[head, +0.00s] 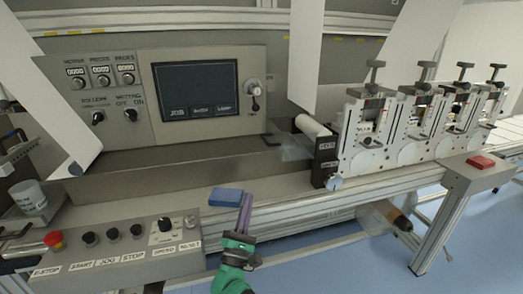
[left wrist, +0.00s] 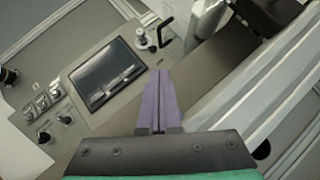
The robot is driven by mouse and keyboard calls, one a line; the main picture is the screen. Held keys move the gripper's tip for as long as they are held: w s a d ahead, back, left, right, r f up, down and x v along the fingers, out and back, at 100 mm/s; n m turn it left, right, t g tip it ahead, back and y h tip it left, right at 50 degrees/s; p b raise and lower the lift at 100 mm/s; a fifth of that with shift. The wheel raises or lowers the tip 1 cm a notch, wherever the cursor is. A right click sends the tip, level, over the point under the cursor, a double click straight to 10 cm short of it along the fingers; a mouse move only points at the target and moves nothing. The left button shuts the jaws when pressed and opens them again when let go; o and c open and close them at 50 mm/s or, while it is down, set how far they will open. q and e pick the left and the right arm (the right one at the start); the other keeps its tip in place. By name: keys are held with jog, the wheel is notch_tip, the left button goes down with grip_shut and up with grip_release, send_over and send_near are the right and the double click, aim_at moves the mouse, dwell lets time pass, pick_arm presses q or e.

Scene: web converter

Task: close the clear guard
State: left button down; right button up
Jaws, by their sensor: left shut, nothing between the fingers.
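A faint see-through panel (head: 296,149), which looks like the clear guard, shows beside the black block at the left end of the row of units. Its edges are hard to make out, and I cannot tell how far open it stands. My left gripper (head: 246,202) is in front of the machine's front rail, below and left of that panel and apart from it. Its purple fingers are together and empty; they also show in the left wrist view (left wrist: 160,75), pointing toward the console. My right gripper is not in view.
The console screen (head: 196,90) is at the back left. A blue block (head: 226,196) lies on the ledge beside my left fingers. A button panel with a red emergency stop (head: 54,240) is at front left. White paper webs hang above.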

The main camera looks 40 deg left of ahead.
pick_arm(q)
jog(key=p+x, duration=0.4)
jog(key=x, duration=1.2)
jog(key=shift+w+a+r, duration=0.15)
jog(key=shift+w+r, duration=0.05)
